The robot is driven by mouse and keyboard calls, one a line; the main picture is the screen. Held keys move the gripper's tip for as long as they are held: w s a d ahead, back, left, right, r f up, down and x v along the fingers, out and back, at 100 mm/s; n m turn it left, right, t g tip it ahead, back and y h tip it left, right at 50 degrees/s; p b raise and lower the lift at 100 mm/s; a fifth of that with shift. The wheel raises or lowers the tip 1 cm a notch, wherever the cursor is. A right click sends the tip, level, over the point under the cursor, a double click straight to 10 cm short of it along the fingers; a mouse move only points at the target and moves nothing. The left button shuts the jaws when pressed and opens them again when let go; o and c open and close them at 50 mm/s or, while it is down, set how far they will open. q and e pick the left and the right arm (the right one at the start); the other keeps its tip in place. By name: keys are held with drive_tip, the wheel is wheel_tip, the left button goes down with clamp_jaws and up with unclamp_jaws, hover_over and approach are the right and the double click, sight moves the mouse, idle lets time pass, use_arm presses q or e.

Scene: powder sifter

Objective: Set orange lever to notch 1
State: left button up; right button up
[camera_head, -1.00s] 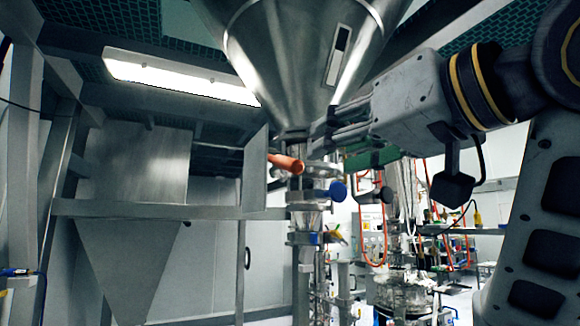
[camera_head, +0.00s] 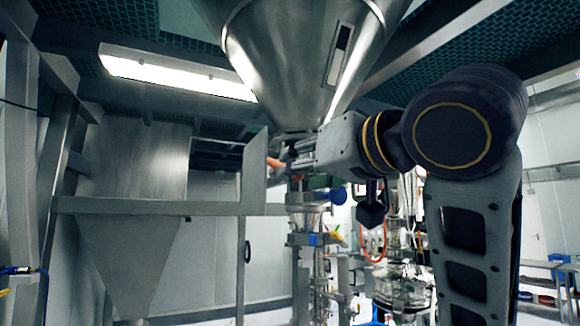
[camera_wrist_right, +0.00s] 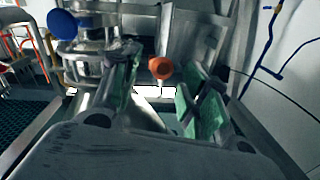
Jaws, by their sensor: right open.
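The orange lever (camera_head: 273,162) sticks out just below the tip of the steel cone in the head view, partly hidden by my right gripper (camera_head: 290,157). In the right wrist view the lever's orange round end (camera_wrist_right: 160,69) shows between the two green-padded fingers of my right gripper (camera_wrist_right: 168,95), which is open. The fingers stand on either side of the lever end in that picture, and I cannot tell whether they touch it. The notches are not visible. My left gripper is not in view.
The steel cone (camera_head: 300,60) hangs right above my right gripper. A blue knob (camera_head: 338,196) sits below it and also shows in the right wrist view (camera_wrist_right: 62,23). A grey upright plate (camera_head: 254,172) stands just left of the lever.

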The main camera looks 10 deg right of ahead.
drive_tip(key=shift+p+x, duration=0.7)
drive_tip(key=shift+x, duration=1.85)
clamp_jaws()
